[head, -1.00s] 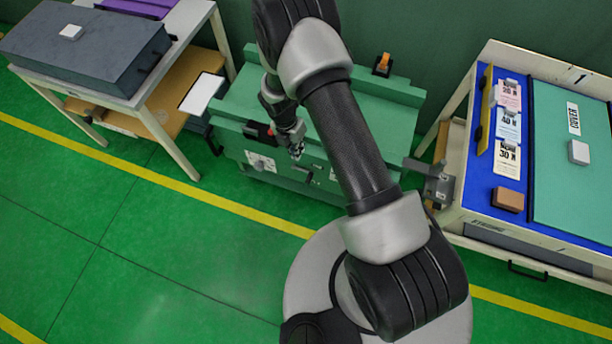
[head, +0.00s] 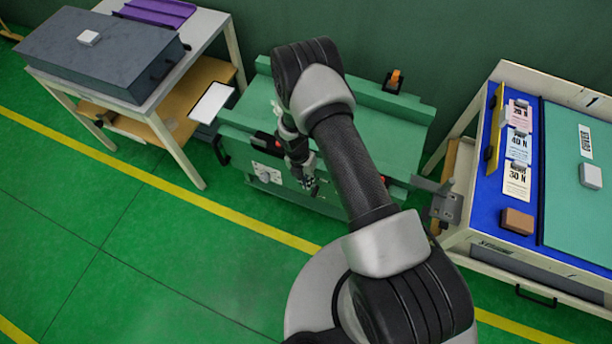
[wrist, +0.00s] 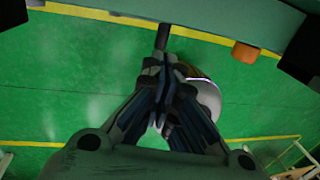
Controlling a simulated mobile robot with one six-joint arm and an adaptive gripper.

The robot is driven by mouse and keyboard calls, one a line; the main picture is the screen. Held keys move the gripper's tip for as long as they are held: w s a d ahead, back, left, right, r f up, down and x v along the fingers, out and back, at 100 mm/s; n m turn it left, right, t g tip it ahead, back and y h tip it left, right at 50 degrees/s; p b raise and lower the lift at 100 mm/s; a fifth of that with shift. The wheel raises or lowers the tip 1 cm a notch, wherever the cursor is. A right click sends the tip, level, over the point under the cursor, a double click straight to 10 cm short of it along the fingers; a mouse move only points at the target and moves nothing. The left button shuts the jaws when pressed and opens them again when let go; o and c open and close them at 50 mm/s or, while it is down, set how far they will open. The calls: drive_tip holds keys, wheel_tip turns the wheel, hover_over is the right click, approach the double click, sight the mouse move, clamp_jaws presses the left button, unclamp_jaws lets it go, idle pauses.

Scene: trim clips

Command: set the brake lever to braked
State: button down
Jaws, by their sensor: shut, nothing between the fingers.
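The green cart (head: 395,135) stands against the back wall with a panel (head: 267,173) on its front. A short dark bar (wrist: 162,37), which looks like the brake lever, sticks out from the cart's edge in the wrist view. My gripper (head: 311,187) is in front of the cart in the head view and hides the bar there. In the wrist view my gripper's closed fingertips (wrist: 163,64) are just below the bar's end. They hold nothing, and I cannot tell whether they touch it. Which position the lever is in cannot be read.
A red-orange knob (wrist: 245,52) sits on the cart's edge right of the bar. A table with a grey case (head: 100,52) stands left. A trolley with a blue board (head: 490,205) stands right, a grey bracket (head: 440,200) beside it. Green floor (head: 150,270) is clear in front.

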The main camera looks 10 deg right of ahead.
sight(313, 195)
drive_tip(key=f, duration=0.2)
drive_tip(key=f+b, duration=0.1)
drive_tip(key=f, duration=0.2)
drive_tip(key=d+f+b, duration=0.1)
drive_tip(key=f, duration=0.1)
drive_tip(key=shift+s+d+f, duration=0.1)
drive_tip(key=shift+s+f, duration=0.2)
drive_tip(key=shift+s, duration=0.1)
drive_tip(key=shift+s+d+f+y, duration=0.15)
drive_tip(key=shift+s+f+y, duration=0.05)
drive_tip(key=shift+f+y, duration=0.2)
drive_tip(key=shift+d+f+t+b, duration=0.2)
drive_tip(key=shift+f+t+b, duration=0.2)
drive_tip(key=shift+f+b, duration=0.2)
drive_tip(key=shift+r, duration=0.2)
drive_tip(key=shift+r+p, duration=0.6)
drive_tip(key=shift+r, duration=0.15)
